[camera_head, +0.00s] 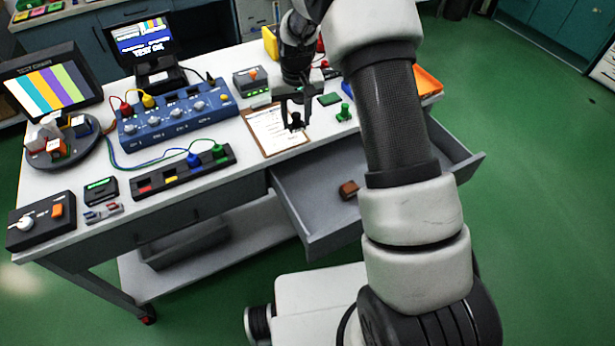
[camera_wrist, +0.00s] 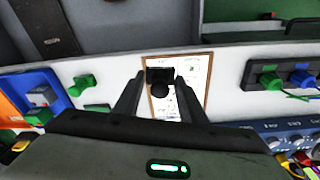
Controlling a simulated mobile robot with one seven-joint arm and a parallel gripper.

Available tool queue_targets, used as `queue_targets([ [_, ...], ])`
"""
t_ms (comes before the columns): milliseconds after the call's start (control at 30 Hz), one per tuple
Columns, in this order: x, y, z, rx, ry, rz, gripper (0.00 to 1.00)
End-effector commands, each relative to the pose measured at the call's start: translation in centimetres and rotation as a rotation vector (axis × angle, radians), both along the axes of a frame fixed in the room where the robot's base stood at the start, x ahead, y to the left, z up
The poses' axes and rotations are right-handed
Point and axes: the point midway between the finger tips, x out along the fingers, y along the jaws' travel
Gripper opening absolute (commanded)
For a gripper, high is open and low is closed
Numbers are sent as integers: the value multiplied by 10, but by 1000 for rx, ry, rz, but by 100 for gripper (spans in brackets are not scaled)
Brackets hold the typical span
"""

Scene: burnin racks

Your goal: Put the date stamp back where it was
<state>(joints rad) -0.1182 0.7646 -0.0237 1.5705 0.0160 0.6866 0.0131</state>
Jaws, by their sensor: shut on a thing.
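The date stamp appears to be the small black piece with a round knob (camera_wrist: 160,80) between my fingers in the wrist view. In the head view the black piece (camera_head: 296,123) hangs below my gripper (camera_head: 295,106), over the clipboard. My gripper is shut on it. The clipboard (camera_head: 262,135) with a white sheet lies near the table's front edge; it also shows behind the stamp in the wrist view (camera_wrist: 203,70). I cannot tell whether the stamp touches the sheet.
A grey drawer (camera_head: 310,222) stands open below the clipboard, with a brown block (camera_head: 348,190) inside. A green knobbed piece (camera_head: 344,113) and green pad (camera_head: 329,99) are right of the clipboard. A blue instrument box (camera_head: 178,117) and black socket strip (camera_head: 182,172) are left.

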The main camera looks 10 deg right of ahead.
Motion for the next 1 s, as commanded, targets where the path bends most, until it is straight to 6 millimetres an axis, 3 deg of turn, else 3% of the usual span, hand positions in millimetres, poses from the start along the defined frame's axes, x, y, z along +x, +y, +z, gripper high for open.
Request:
queue_targets([
  [33,-12,-6,-22,-3,2,-19,23],
  [200,-60,-27,-61,-6,0,-117,23],
  [400,-114,-48,-95,-1,-3,-223,23],
  [500,-132,-54,-104,2,-3,-260,23],
  [667,-145,-57,-119,4,0,-284,23],
  [833,-147,-58,-152,3,2,-287,23],
  [1000,-145,-57,-169,4,-2,-286,23],
])
